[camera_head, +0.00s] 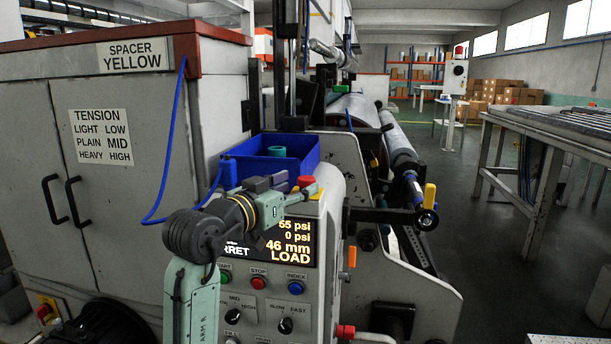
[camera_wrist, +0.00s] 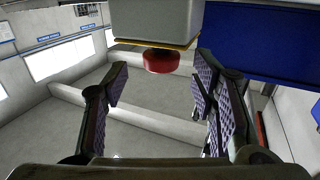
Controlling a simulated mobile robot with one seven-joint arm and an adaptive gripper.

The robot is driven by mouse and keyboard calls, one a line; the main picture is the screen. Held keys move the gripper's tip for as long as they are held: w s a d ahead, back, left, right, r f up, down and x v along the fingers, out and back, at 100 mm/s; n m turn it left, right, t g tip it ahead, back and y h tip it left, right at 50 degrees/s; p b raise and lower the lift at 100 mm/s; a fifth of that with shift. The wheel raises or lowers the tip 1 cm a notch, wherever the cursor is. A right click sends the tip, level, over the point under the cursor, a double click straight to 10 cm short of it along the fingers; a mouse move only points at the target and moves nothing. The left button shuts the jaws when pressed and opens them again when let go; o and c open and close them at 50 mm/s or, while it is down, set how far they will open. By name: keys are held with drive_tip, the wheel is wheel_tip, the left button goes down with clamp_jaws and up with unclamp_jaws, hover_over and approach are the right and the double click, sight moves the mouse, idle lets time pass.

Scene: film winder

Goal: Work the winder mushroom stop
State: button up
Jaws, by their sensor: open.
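The mushroom stop is a red round button (camera_wrist: 161,61) on a grey box with a yellow plate, at the top middle of the wrist view. In the head view the red button (camera_head: 305,181) shows at the top of the winder's front, partly hidden by my gripper. My gripper (camera_wrist: 160,88) is open and empty, with one finger on each side of the button's line. The button appears just beyond the fingertips, and I see no contact. In the head view my gripper (camera_head: 308,197) is at the box, above the lit display.
A blue bin (camera_head: 290,152) stands on the winder just behind my gripper; its blue wall (camera_wrist: 265,40) fills the wrist view's upper right. Below are the display (camera_head: 290,242) and a control panel with a red STOP button (camera_head: 258,283). Rollers (camera_head: 398,145) lie to the right.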

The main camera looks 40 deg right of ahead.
sight(301, 183)
drive_tip(key=shift+p+x, duration=0.4)
drive_tip(key=shift+x, duration=2)
drive_tip(key=shift+a, duration=0.1)
clamp_jaws()
